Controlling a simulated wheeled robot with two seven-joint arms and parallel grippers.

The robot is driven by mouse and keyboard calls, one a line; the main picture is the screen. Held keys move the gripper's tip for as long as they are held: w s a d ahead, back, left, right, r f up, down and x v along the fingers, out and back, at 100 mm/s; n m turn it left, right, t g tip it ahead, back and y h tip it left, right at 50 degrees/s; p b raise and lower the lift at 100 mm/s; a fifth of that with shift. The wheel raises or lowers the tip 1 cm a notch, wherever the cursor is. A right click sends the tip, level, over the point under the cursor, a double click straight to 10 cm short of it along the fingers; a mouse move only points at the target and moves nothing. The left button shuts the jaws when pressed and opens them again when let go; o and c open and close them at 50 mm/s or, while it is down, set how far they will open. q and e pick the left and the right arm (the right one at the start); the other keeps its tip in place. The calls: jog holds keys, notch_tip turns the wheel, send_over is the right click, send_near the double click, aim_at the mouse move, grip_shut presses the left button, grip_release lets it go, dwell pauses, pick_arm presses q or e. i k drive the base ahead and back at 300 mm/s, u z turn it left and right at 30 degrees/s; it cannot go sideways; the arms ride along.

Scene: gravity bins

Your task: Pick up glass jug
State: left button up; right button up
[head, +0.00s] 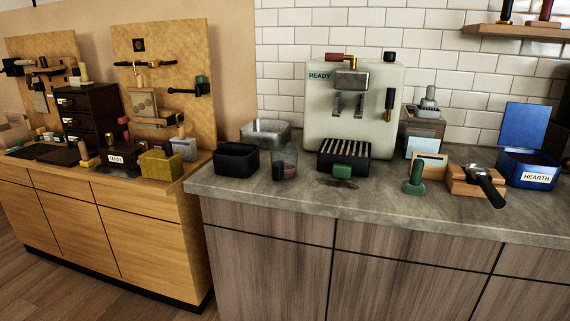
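A clear glass jug (289,158) stands upright on the grey counter (236,191), left of the coffee machine. It is see-through and its outline is faint. A small dark piece (279,172) shows at its front; I cannot tell whether it is the handle. The jug stands between a black square bin (236,160) on its left and a black slatted tray (343,158) on its right. Neither of my grippers is in view.
A metal pan (265,132) is behind the jug. The cream coffee machine (372,85) stands behind the slatted tray. A green-handled tool (343,174) lies before the tray. The counter's front strip is mostly free.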

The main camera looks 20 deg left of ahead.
aim_at(284, 159)
jog(key=u, duration=1.1)
jog(key=k, duration=0.15)
jog(key=z, duration=1.55)
jog(key=i, duration=1.05)
jog(key=u, duration=0.45)
